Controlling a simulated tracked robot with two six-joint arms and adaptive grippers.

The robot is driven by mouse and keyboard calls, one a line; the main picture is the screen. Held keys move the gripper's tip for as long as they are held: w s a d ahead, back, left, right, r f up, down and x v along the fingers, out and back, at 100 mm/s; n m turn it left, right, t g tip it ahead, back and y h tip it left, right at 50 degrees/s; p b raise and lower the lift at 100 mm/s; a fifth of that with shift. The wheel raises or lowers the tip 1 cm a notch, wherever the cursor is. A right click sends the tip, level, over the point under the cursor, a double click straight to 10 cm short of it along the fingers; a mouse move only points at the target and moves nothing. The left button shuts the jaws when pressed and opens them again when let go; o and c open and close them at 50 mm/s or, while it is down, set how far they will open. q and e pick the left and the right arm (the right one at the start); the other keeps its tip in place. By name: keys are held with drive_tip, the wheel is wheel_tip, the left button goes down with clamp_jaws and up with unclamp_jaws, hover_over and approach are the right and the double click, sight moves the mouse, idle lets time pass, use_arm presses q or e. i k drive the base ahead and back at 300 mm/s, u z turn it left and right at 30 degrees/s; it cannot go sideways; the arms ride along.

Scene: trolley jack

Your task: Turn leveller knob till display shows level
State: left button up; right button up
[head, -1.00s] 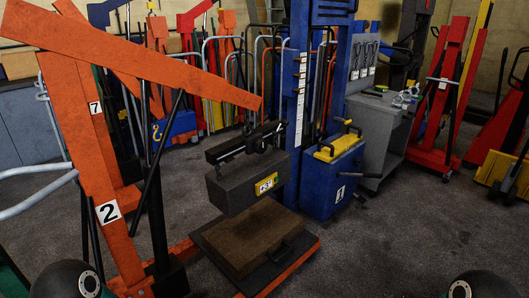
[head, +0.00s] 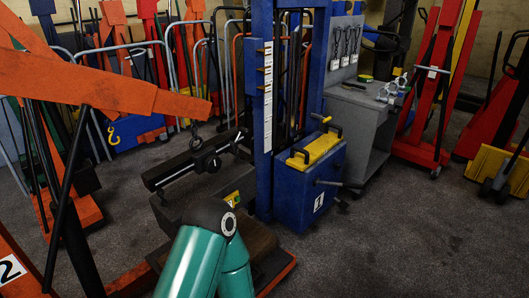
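The black load leveller bar (head: 197,160) hangs from the hook (head: 195,133) of the orange crane boom (head: 110,90). It slopes, lower at its left end. A small round dark part (head: 213,163) shows on it, but I cannot tell whether this is the knob. Below hangs a dark grey block (head: 172,210). The small yellow-framed display (head: 232,198) on its front is partly hidden by my teal arm link, so its reading cannot be made out. Neither gripper is in view.
A blue lift truck with a mast (head: 263,110) and yellow-topped box (head: 312,170) stands right of the load. A grey tool cart (head: 355,125) and red jacks (head: 425,110) are behind. The floor at right front (head: 420,240) is clear. A wooden base (head: 262,238) lies below the block.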

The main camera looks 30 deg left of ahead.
sight(213, 164)
drive_tip(key=u, duration=0.2)
drive_tip(key=i, duration=1.35)
drive_tip(key=u, duration=0.75)
drive_tip(key=k, duration=0.7)
drive_tip(key=u, duration=0.2)
drive_tip(key=i, duration=0.75)
drive_tip(key=z, duration=0.1)
